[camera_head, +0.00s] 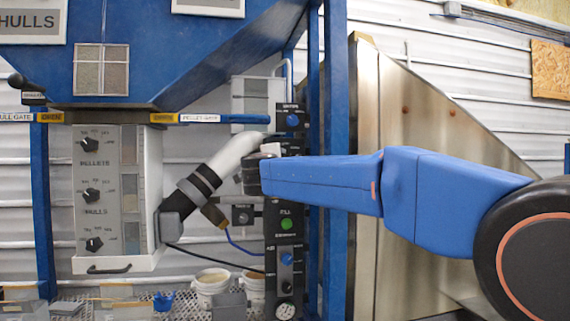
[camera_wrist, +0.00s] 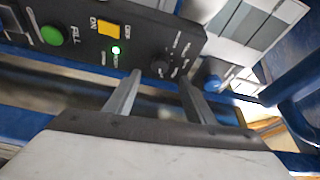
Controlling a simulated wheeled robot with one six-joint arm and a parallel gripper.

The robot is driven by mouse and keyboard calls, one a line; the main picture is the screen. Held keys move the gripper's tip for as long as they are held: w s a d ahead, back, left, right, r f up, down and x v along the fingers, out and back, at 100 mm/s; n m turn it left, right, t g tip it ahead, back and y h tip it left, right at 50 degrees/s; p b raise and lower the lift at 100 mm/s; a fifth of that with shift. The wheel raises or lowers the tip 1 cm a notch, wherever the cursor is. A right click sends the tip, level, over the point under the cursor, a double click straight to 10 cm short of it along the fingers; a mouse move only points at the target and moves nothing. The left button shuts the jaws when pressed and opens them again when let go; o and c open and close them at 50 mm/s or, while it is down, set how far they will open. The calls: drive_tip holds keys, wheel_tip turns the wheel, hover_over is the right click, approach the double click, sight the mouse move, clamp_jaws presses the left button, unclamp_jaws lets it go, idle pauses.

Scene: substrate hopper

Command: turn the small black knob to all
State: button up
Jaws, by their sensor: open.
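The small black knob (camera_wrist: 160,67) sits on the black control panel (camera_wrist: 140,28) in the wrist view, with small white lettering around it that I cannot read. My gripper (camera_wrist: 158,82) is open and empty. Its two fingers lie to the left and right below the knob in the picture, and the knob shows between and just beyond the tips. I cannot tell whether either finger touches it. In the head view my gripper (camera_head: 251,173) is in front of the upright black panel (camera_head: 284,205), and my arm hides that part of the panel.
The wrist view shows a green button (camera_wrist: 53,35), an orange switch (camera_wrist: 108,28), a lit green lamp (camera_wrist: 116,50) and a blue knob (camera_wrist: 212,80) near the knob. In the head view a grey pipe (camera_head: 236,153) and a blue post (camera_head: 335,100) flank the panel.

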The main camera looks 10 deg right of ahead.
drive_tip(key=v, duration=0.9)
drive_tip(key=shift+s, duration=0.2)
drive_tip(key=s+d+f+n+g+y, duration=0.2)
drive_tip(key=s+f+n+g+y, duration=0.2)
drive_tip(key=s+f+n+y, duration=1.15)
drive_tip(key=s+d+f+n+g+h, duration=0.1)
drive_tip(key=s+d+f, duration=0.3)
drive_tip(key=s+f, duration=0.4)
drive_tip(key=s+d+f+n+g+h, duration=0.2)
drive_tip(key=s+d+f+g+h, duration=0.2)
drive_tip(key=s+f, duration=0.4)
drive_tip(key=s+d+f+n+g+h, duration=0.2)
drive_tip(key=s+f, duration=0.6)
drive_tip(key=f, duration=0.5)
drive_tip(key=shift+s+d+f+g+h, duration=0.3)
drive_tip(key=shift+d+g+h, duration=0.45)
drive_tip(key=shift+d, duration=0.35)
